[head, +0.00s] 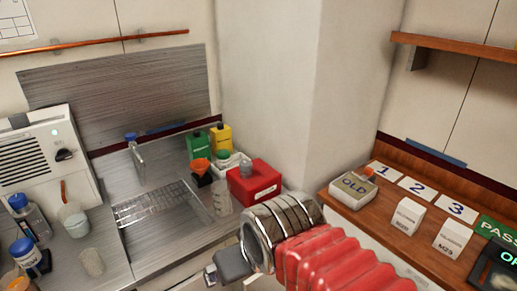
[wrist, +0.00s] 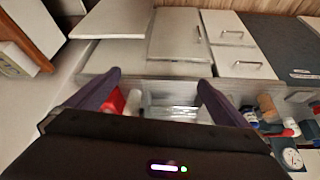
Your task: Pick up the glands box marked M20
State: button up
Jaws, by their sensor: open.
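Two small white boxes stand on the wooden counter at the right in the head view. The left box (head: 407,216) has a small label that looks like M20. The right box (head: 452,239) has a similar label with a different number, too small to read surely. My gripper (wrist: 159,78) is open and empty in the wrist view, its two dark fingers spread apart. In the head view my arm reaches left of the boxes, well apart from them. Neither box can be made out in the wrist view.
A tray marked OLD (head: 354,188) and number cards 1 (head: 384,172), 2 (head: 416,187) and 3 (head: 456,208) lie beside the boxes. A green PASS sign (head: 497,230) is farther right. A shelf (head: 460,48) overhangs the counter. A red box (head: 254,183) and bottles stand left.

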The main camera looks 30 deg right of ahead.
aim_at(408, 215)
jog(key=z, duration=1.85)
jog(key=k, duration=0.5)
jog(key=z, duration=0.45)
jog(key=i, duration=0.5)
jog(key=u, duration=0.1)
